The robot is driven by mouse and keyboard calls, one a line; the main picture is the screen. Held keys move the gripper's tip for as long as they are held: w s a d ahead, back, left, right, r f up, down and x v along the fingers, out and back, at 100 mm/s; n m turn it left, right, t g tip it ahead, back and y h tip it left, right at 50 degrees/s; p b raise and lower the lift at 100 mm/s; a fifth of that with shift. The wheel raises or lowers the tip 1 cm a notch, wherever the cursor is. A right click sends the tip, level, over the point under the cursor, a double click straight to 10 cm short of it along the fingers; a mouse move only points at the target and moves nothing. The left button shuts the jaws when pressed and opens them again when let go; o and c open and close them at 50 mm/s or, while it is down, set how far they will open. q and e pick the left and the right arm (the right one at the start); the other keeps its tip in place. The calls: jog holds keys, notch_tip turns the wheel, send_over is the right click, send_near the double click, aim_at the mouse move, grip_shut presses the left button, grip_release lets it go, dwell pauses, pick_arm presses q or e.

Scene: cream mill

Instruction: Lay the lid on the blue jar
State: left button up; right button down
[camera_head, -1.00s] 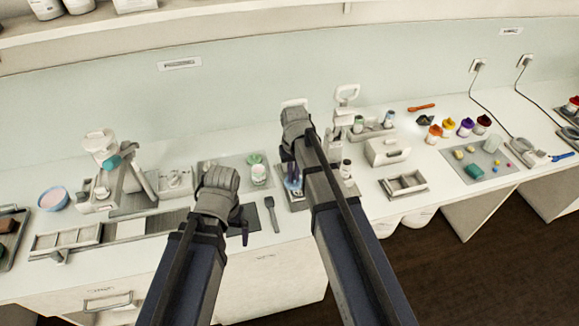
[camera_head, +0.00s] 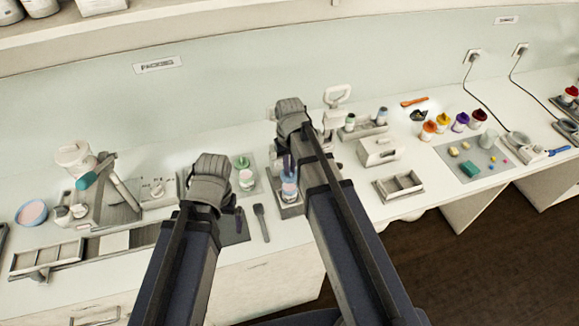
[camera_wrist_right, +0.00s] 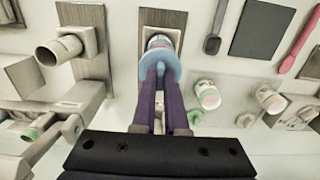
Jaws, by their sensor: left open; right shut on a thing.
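My right gripper (camera_wrist_right: 160,75) is shut on a light blue lid (camera_wrist_right: 146,76). The lid is at the blue jar (camera_wrist_right: 158,42), which shows just beyond it in the right wrist view. I cannot tell whether lid and jar touch. In the head view the jar (camera_head: 289,188) stands on a grey base below my right gripper (camera_head: 289,168), partly behind my right arm. My left gripper (camera_head: 213,212) is open and empty, low over the counter to the left; my arm hides much of it.
A white jar (camera_head: 246,181) and a green lid (camera_head: 242,162) are left of the blue jar. A dark spatula (camera_head: 261,222) lies in front. A white stand (camera_head: 338,97) and a compartment tray (camera_head: 399,187) are to the right. Clear counter lies between the tray and the coloured pots.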

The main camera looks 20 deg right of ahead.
aim_at(290, 176)
jog(key=shift+f+b, duration=1.75)
jog(key=shift+f, duration=0.2)
jog(key=shift+f+b, duration=0.4)
dwell(0.4)
jog(key=shift+c, duration=1.9)
grip_release()
jog(key=shift+r, duration=0.15)
jog(key=shift+r+p, duration=3.4)
jog(key=shift+p, duration=0.15)
jog(key=shift+s+f, duration=0.1)
